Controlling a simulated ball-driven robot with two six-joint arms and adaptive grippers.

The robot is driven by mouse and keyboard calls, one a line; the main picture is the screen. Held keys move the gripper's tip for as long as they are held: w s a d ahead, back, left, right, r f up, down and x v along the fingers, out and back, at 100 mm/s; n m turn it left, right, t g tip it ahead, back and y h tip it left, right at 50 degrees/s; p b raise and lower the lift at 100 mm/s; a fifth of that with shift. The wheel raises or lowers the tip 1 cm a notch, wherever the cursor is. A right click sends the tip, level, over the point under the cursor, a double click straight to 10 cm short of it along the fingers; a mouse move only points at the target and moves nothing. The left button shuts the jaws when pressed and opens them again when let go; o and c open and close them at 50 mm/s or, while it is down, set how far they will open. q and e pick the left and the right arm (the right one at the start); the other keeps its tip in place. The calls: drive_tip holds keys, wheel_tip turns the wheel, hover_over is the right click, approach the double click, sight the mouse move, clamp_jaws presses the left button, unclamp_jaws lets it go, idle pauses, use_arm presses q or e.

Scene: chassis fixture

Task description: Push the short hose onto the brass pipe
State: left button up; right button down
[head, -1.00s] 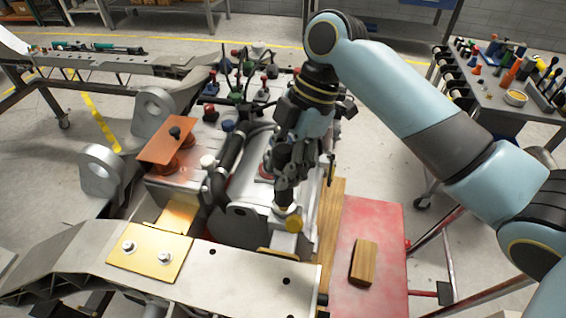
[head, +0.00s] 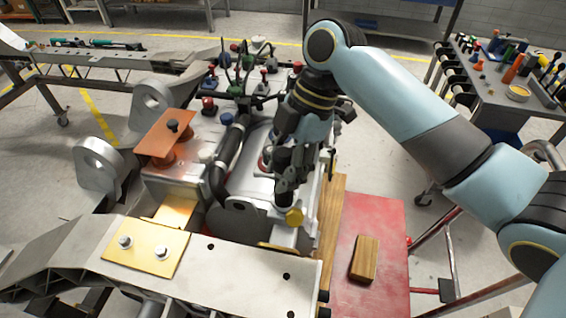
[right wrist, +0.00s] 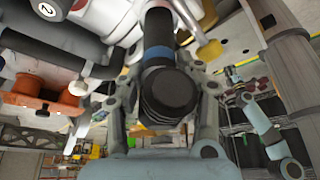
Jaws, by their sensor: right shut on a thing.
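My right gripper (head: 286,182) points down over the front right part of the silvery machine block in the head view. In the right wrist view its fingers (right wrist: 165,100) are closed around a short black hose (right wrist: 169,92) with a ribbed near end. A blue band (right wrist: 158,54) shows beyond the fingers, with a black length past it. A yellow round cap (head: 294,217) sits just below the gripper; it seems to be the yellow part in the wrist view (right wrist: 209,51). I cannot make out the brass pipe or whether the hose touches it. My left gripper is out of view.
A copper-coloured plate (head: 165,145) on posts and a thick black bent hose (head: 228,150) stand left of the gripper. A metal chassis beam (head: 225,262) crosses the front. A red surface (head: 372,225) with a wooden block (head: 364,258) lies right. A tool cart (head: 500,90) stands far right.

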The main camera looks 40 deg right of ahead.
sight(282, 154)
drive_tip(key=shift+f, duration=0.55)
drive_tip(key=c, duration=0.8)
unclamp_jaws()
drive_tip(key=shift+r, duration=0.1)
wheel_tip(282, 154, up, 6)
drive_tip(key=p, duration=0.6)
drive_tip(key=shift+r, duration=0.1)
drive_tip(key=shift+s, duration=0.1)
